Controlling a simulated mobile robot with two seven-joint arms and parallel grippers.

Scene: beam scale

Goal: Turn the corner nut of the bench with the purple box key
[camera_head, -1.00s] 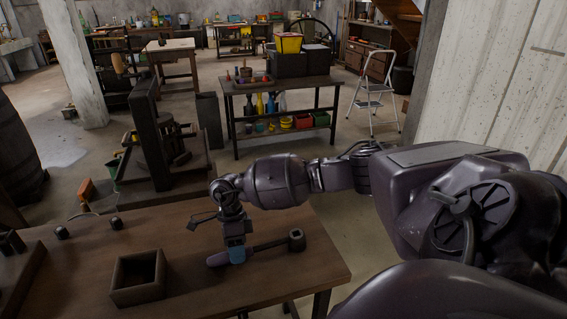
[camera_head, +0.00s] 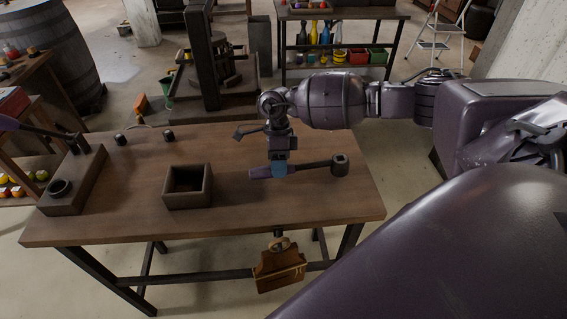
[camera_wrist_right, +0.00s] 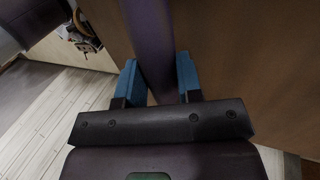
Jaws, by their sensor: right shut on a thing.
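The purple box key (camera_head: 260,172) has a purple handle and a dark shaft with a square, hollow head (camera_head: 340,163) pointing right. My right gripper (camera_head: 279,170) is shut on its handle, over the right part of the bench (camera_head: 240,205). In the right wrist view the purple handle (camera_wrist_right: 150,50) runs between the blue fingers (camera_wrist_right: 158,80). I cannot tell whether the key touches the bench top. A dark block with a round ring (camera_head: 60,187) sits at the bench's left corner; I cannot tell whether the ring is the corner nut.
An open square wooden box (camera_head: 187,187) stands mid-bench. Two small dark knobs (camera_head: 168,135) sit near the back edge. A wooden piece (camera_head: 279,268) hangs at the front edge. The front right top is clear.

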